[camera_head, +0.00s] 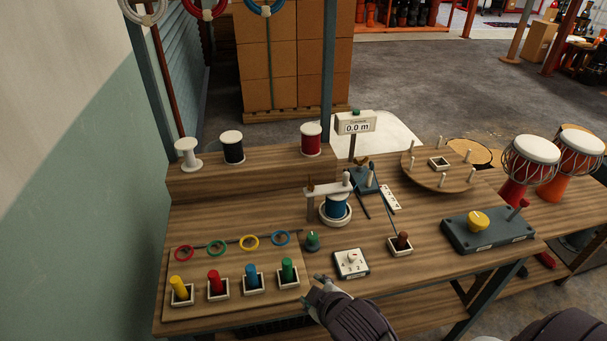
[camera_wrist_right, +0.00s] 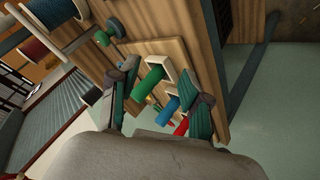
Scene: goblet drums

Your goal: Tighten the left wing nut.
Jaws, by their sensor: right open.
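The clamp bar (camera_head: 328,188) lies across the top of a blue spool (camera_head: 338,207) at the middle of the bench. A small brownish piece, apparently the left wing nut (camera_head: 311,184), stands at the bar's left end; a similar piece (camera_head: 346,176) is at its right end. Both are too small to tell how tight they are. My right gripper (camera_head: 314,288) is open and empty near the front edge, well in front of the bar and beside the green peg (camera_head: 287,270). In the right wrist view its spread fingers (camera_wrist_right: 165,82) frame the green peg (camera_wrist_right: 147,84) without gripping it. My left gripper is not in view.
Several coloured pegs stand in sockets on a board (camera_head: 237,302) at front left, with rings behind. A green knob (camera_head: 312,240) and a dial box (camera_head: 351,263) stand between my right gripper and the spool. A sign (camera_head: 356,123) rises behind. Drums (camera_head: 529,165) stand right.

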